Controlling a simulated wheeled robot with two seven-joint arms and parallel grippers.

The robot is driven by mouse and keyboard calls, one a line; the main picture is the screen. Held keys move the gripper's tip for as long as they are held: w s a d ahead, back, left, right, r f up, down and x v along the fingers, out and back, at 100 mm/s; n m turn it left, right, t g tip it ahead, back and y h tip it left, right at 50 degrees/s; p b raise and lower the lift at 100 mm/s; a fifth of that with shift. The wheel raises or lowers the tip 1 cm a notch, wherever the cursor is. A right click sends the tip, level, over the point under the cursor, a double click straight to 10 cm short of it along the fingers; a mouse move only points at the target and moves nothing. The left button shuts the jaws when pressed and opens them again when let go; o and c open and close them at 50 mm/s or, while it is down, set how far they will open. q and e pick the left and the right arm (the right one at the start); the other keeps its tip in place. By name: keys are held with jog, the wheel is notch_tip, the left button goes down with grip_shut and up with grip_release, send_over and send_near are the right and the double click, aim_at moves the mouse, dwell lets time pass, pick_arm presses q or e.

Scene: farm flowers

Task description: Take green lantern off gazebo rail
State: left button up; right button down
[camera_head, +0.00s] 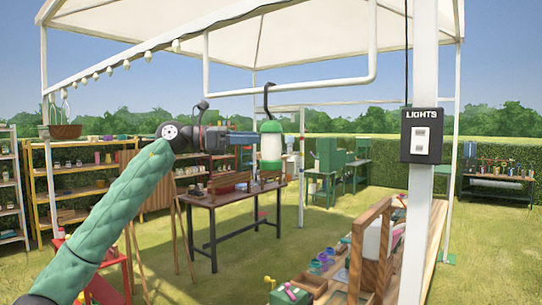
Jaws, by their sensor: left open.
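The green lantern (271,145) has a pale middle and green ends. It hangs upright by a dark hook from the white gazebo rail (295,85), near the centre of the head view. My left gripper (257,137) reaches in from the left on a green-sleeved arm. Its fingers point right, with the tips close beside the lantern's left side. The gripper is open; I cannot tell whether the tips touch the lantern. My right gripper does not show.
A white post with a black LIGHTS switch box (425,135) stands at right. A wooden bench (330,270) with jars and tools lies below it. A brown table (225,196) stands behind the lantern. Shelves (75,170) line the left. Grass is open between them.

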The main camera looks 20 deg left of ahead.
aim_at(277, 146)
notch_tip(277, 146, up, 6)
jog(key=b, duration=0.2)
pick_arm(q)
jog(key=w+d+p, duration=0.1)
jog(key=d, duration=0.1)
jog(key=d+f+p, duration=0.1)
jog(key=d+p, duration=0.1)
jog(key=w+d+f+p, duration=0.1)
jog(key=d+p, duration=0.1)
jog(key=shift+w+d+f, duration=0.15)
jog(key=shift+w+d, duration=0.15)
jog(key=shift+d, duration=0.1)
jog(key=shift+w+d+f, duration=0.1)
jog(key=shift+d, duration=0.15)
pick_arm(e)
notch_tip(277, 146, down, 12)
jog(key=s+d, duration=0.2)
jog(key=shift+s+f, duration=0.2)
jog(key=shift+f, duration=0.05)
pick_arm(q)
jog(key=c, duration=1.3)
